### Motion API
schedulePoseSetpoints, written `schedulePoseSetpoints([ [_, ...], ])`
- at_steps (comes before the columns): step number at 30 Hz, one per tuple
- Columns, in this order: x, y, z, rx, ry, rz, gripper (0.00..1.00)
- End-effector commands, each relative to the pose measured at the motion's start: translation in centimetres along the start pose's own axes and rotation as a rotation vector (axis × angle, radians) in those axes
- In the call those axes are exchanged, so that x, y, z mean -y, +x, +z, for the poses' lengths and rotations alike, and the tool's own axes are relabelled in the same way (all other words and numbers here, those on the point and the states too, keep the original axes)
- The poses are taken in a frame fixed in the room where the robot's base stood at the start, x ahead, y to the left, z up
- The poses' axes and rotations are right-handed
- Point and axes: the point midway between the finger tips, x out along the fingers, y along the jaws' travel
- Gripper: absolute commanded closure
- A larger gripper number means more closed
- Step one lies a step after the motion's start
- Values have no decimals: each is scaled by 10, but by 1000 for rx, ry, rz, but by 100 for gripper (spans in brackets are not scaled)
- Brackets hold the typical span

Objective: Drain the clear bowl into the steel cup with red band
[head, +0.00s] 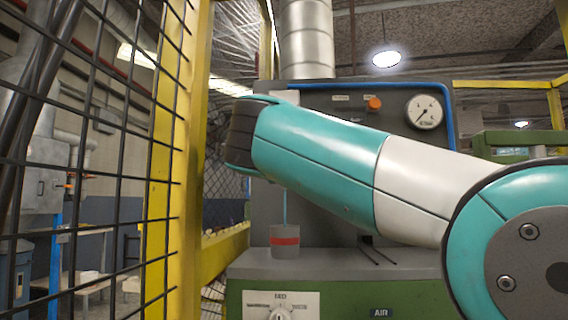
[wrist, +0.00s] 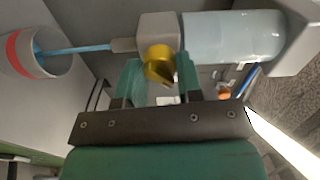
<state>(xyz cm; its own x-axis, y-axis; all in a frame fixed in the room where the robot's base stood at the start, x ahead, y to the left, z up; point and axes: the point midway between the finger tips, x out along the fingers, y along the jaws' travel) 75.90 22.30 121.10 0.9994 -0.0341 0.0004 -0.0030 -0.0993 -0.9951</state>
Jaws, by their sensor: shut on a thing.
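The clear bowl (wrist: 232,38), a see-through cylinder with a pale blue tint, shows in the wrist view; I cannot tell its liquid level. A grey block with a spout (wrist: 123,45) joins its end. A brass drain knob (wrist: 160,60) on the block sits between the fingers of my gripper (wrist: 157,68), which is shut on it. A thin blue stream (wrist: 75,49) runs from the spout into the steel cup with red band (wrist: 48,65). In the head view the cup (head: 285,254) stands upright under the stream (head: 285,206); my arm hides the bowl and knob.
The cup stands on a grey ledge (head: 340,264) of a green machine. A panel behind has a round gauge (head: 425,111) and an orange button (head: 375,104). A yellow post (head: 178,150) and black mesh fence (head: 95,150) stand close on the left.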

Motion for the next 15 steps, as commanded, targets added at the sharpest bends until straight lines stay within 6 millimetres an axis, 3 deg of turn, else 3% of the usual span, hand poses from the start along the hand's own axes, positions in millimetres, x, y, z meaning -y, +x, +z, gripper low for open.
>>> schedulePoseSetpoints([
  [10,-1,0,0,-2,3,3,91],
  [11,-1,0,0,-2,3,3,65],
  [14,-1,0,0,-1,3,3,42],
  [15,-1,0,0,-1,3,2,41],
])
